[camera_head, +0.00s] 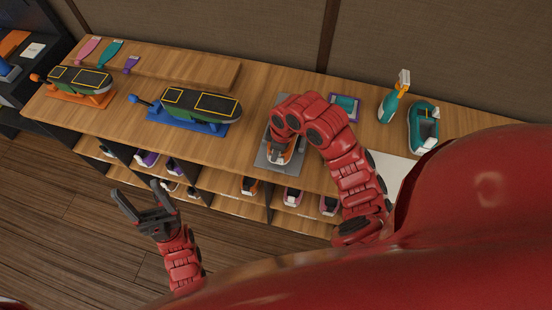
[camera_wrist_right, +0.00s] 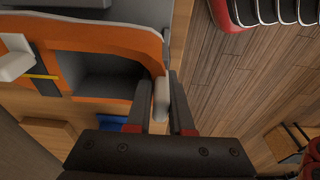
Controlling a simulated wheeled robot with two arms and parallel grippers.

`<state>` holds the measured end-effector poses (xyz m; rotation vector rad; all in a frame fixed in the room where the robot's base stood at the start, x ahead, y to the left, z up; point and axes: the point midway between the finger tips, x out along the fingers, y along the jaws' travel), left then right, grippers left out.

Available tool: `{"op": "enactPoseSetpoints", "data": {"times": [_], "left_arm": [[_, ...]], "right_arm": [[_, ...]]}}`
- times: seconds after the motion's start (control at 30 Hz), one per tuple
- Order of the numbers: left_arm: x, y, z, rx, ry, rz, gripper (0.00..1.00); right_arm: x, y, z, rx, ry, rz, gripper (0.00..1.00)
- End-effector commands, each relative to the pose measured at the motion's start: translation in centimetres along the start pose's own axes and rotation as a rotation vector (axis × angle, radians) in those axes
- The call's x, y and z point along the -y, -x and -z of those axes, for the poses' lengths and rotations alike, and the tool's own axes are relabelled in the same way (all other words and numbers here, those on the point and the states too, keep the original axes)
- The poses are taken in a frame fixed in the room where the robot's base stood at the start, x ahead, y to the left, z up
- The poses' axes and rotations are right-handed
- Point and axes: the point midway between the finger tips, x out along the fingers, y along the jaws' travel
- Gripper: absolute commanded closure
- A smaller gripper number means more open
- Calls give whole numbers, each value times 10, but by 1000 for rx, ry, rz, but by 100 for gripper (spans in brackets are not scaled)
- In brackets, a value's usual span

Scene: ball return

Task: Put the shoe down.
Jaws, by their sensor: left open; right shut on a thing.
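The orange, white and grey shoe (camera_head: 281,157) is over the grey mat (camera_head: 262,161) on the wooden counter, partly hidden by my right arm. In the right wrist view the shoe (camera_wrist_right: 110,38) shows its orange rim and dark grey opening. My right gripper (camera_wrist_right: 160,84) is shut on a pale part of the shoe's edge. In the head view its fingers are hidden. I cannot tell whether the shoe touches the mat. My left gripper (camera_head: 137,192) is open and empty, in front of the counter and over the floor.
Two dark green devices stand on an orange base (camera_head: 82,97) and a blue base (camera_head: 187,124). To the right are a teal-and-purple pad (camera_head: 345,107), a spray bottle (camera_head: 388,107), a teal shoe (camera_head: 423,130) and a white sheet (camera_head: 393,171). Several shoes sit in cubbies below.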

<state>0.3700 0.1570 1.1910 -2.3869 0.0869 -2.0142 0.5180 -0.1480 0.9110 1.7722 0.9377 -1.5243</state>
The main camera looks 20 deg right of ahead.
Motion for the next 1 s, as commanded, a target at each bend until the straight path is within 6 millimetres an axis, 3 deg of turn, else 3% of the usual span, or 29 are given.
{"op": "enactPoseSetpoints", "data": {"times": [0.17,0.4,0.8,0.83,1.0], "left_arm": [[0,9,-2,0,0,0,30],[-2,41,-7,0,0,0,30],[-2,42,-7,0,0,0,30],[-2,42,-7,0,0,0,30],[-2,41,-7,-1,0,0,30]], "right_arm": [[-8,-4,2,-1,3,0,100],[-8,-36,-4,1,2,-1,100],[-8,-39,-4,0,1,-1,100],[-8,-38,-4,0,2,0,77],[-8,-37,-4,0,2,0,50]]}}
